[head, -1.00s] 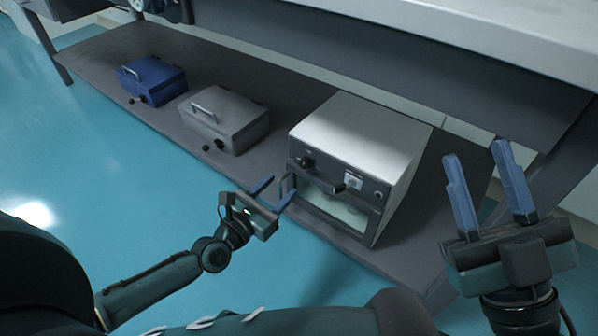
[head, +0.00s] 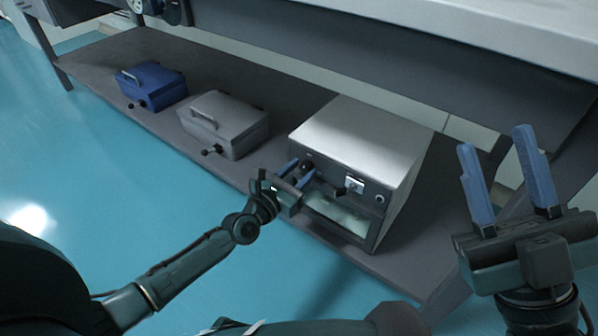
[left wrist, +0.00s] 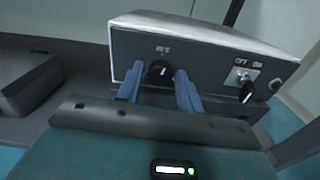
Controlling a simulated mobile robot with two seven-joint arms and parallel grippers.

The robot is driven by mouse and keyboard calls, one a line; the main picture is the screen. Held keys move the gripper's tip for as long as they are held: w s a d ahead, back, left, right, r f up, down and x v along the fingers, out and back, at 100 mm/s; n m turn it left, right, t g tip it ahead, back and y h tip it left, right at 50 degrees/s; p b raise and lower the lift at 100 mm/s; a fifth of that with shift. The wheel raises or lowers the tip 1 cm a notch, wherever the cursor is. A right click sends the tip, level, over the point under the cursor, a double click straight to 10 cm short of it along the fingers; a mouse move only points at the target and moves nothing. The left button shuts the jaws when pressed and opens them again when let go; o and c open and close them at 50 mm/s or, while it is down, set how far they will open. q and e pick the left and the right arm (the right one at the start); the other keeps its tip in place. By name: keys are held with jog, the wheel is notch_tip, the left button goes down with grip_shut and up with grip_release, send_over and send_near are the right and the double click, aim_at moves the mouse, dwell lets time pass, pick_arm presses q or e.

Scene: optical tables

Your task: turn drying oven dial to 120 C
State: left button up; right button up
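The drying oven (head: 361,138) is a white-topped box with a dark front panel on the lower shelf. Its black round dial (left wrist: 159,71) has a light pointer mark; its scale label is too small to read. The dial also shows in the head view (head: 306,166). My left gripper (head: 299,171) is in front of the panel at the dial. In the left wrist view its blue fingers (left wrist: 158,84) are apart, one on each side of the dial; contact cannot be told. My right gripper (head: 498,178) is open and empty, raised at the right.
An OFF/ON switch (left wrist: 246,91) sits right of the dial on the panel. A grey box (head: 224,122) and a blue box (head: 151,83) stand left of the oven on the shelf (head: 250,75). A tabletop (head: 480,30) overhangs above.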

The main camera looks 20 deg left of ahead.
pick_arm(q)
jog(key=c, duration=0.7)
